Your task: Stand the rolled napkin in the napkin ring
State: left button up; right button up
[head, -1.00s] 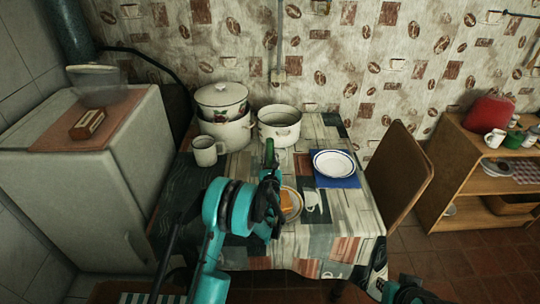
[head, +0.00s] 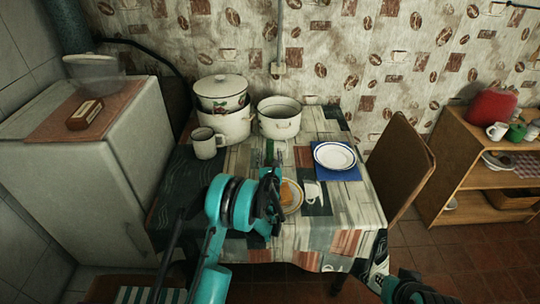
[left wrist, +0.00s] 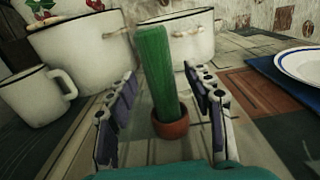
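The green rolled napkin (left wrist: 155,70) stands nearly upright, leaning slightly left, with its lower end inside the brown napkin ring (left wrist: 170,125) on the table in the left wrist view. My left gripper (left wrist: 160,85) is open around the napkin, one finger on each side, with visible gaps. In the head view my left gripper (head: 270,175) is over the table and mostly hides the napkin and ring. My right gripper (head: 412,291) is at the bottom right edge, off the table; its fingers are not clear.
Two white enamel pots (head: 224,126) (head: 279,125) stand behind, with a white mug (head: 207,150) at left. A plate on a blue napkin (head: 336,174) is at right. A small plate (head: 293,207) with something orange lies beside my left gripper. A chair (head: 400,165) stands at right.

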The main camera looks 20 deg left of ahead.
pick_arm(q)
jog(key=shift+s, duration=0.1)
jog(key=v, duration=0.7)
jog(key=shift+s+d, duration=0.1)
jog(key=shift+s, duration=0.05)
dwell(0.6)
jog(key=s+a+r+n+g, duration=0.3)
jog(key=s+r+n, duration=0.4)
jog(key=n, duration=0.2)
jog(key=s+a+r+n+g, duration=0.2)
jog(key=s+r+n+g, duration=0.1)
jog(key=s+r+n, duration=0.5)
jog(key=s+d+f+n+g+h, duration=0.2)
jog(key=s+n, duration=0.6)
jog(key=s, duration=0.4)
jog(key=s+d+f+n+g+h, duration=0.2)
jog(key=s+d+n, duration=0.4)
jog(key=s, duration=0.6)
jog(key=shift+d+f+n+h, duration=0.25)
jog(key=shift+f+n+h, duration=0.25)
jog(key=shift+f+n, duration=0.4)
